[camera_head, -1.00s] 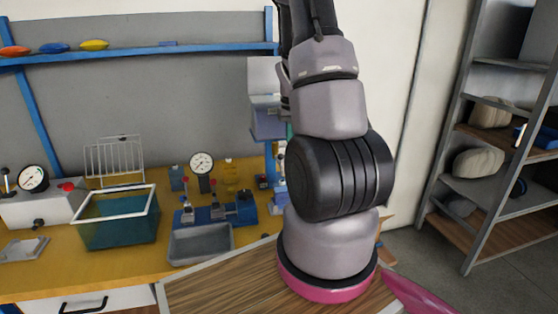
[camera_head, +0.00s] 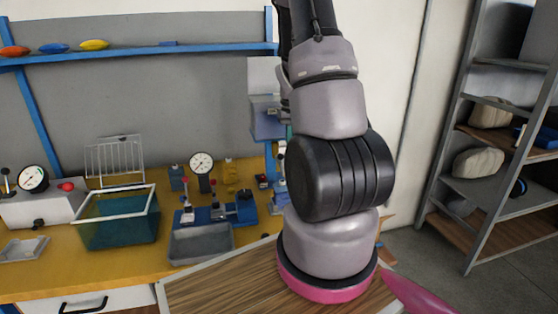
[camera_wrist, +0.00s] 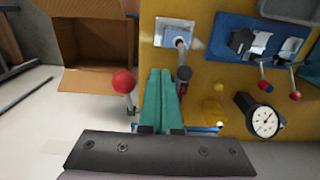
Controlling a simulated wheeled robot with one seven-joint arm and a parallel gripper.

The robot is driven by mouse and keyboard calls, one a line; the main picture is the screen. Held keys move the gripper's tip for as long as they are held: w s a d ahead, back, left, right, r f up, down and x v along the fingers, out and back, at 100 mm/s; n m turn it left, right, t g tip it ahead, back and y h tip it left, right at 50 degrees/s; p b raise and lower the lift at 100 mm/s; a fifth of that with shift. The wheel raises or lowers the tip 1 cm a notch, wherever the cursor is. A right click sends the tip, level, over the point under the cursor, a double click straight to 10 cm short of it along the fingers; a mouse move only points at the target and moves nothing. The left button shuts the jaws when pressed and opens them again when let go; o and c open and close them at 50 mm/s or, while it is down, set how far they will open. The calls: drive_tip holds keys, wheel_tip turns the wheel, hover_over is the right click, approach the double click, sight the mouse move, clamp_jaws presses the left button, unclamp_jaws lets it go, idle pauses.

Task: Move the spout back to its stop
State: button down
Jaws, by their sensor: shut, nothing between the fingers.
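In the wrist view, my gripper (camera_wrist: 160,72) has its two teal fingers shut together with nothing between them. Just right of the fingertips is what looks like the spout (camera_wrist: 182,46), a short metal tube with a dark end, coming off a square metal plate (camera_wrist: 174,33) on the yellow bench. The fingers lie close beside its dark end; I cannot tell whether they touch it. In the head view, my arm covers this spot, and neither the gripper nor the spout can be made out.
A red ball-topped lever (camera_wrist: 124,82) stands just left of the fingers. A pressure gauge (camera_wrist: 263,123) and a blue fixture (camera_wrist: 255,45) with red-knobbed levers are to the right. An open cardboard box (camera_wrist: 95,52) lies left. The teal bin (camera_head: 118,222) and grey tray (camera_head: 200,243) sit on the bench.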

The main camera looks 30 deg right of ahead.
sight(281, 154)
drive_tip(key=shift+f, duration=1.5)
drive_tip(key=shift+w+a, duration=0.2)
drive_tip(key=shift+a, duration=0.95)
drive_tip(key=shift+a, duration=0.15)
drive_tip(key=shift+w+a, duration=0.15)
drive_tip(key=shift+a, duration=0.15)
